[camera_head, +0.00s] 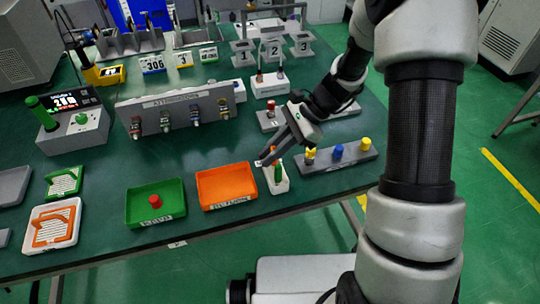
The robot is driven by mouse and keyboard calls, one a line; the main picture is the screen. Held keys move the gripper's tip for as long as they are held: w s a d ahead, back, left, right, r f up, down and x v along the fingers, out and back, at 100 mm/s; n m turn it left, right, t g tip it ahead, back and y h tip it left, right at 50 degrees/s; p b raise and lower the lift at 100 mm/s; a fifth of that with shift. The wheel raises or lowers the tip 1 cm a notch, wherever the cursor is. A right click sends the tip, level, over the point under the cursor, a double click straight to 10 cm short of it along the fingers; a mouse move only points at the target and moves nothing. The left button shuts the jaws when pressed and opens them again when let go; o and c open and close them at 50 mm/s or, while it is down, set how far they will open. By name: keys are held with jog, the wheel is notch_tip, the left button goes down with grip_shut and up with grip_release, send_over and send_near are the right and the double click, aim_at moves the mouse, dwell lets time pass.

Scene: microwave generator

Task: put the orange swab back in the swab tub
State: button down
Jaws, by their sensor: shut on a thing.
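A small white tub (279,187) stands near the front edge of the green table, just right of the orange tray. A green upright stick (278,172) shows in its opening. My gripper (265,159) is directly above the tub, with its fingers pointing down and to the left. It is shut on a thin orange piece (271,157), which looks like the orange swab. The swab's lower end is close to the tub's opening; I cannot tell whether it is inside. The fingers hide part of it.
The orange tray (226,187) and a green tray (155,204) with a red knob lie to the left. A grey block (340,157) with yellow and blue knobs stands close on the right. A grey rack (178,112) with several hanging items stands behind.

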jog(key=shift+f, duration=0.35)
jog(key=shift+f+b, duration=0.3)
jog(key=shift+f, duration=0.2)
jog(key=c, duration=2)
grip_release()
jog(key=shift+r, duration=0.1)
